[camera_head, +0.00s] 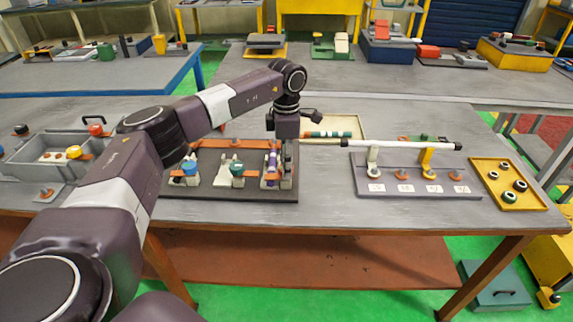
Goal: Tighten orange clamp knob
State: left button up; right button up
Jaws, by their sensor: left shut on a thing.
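My left gripper (287,150) points straight down over the right end of a dark fixture board (215,192). It is shut on what seems to be the orange clamp knob, which its fingers hide. A purple cylinder (272,162) stands just left of the fingers, in a holder with an orange strap. A blue part (190,167) and a green part (237,170) sit in other holders on the board. An orange bar (215,143) runs along the board's back. My right gripper is not in view.
A white rod (400,144) with black ends lies across posts on a grey-purple board (405,190); its thin left end comes close to my left gripper. A yellow tray (530,195) with dark rings is at the right. A grey bin (30,160) with red and yellow knobs is at the left.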

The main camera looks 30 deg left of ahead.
pick_arm(q)
jog(key=shift+w+a+r, duration=0.15)
jog(key=shift+w+r, duration=0.1)
jog(key=shift+r, duration=0.15)
jog(key=o, duration=0.9)
jog(key=shift+o, duration=1.1)
jog(key=shift+s, duration=0.15)
jog(key=shift+f, duration=0.15)
notch_tip(320, 180, up, 12)
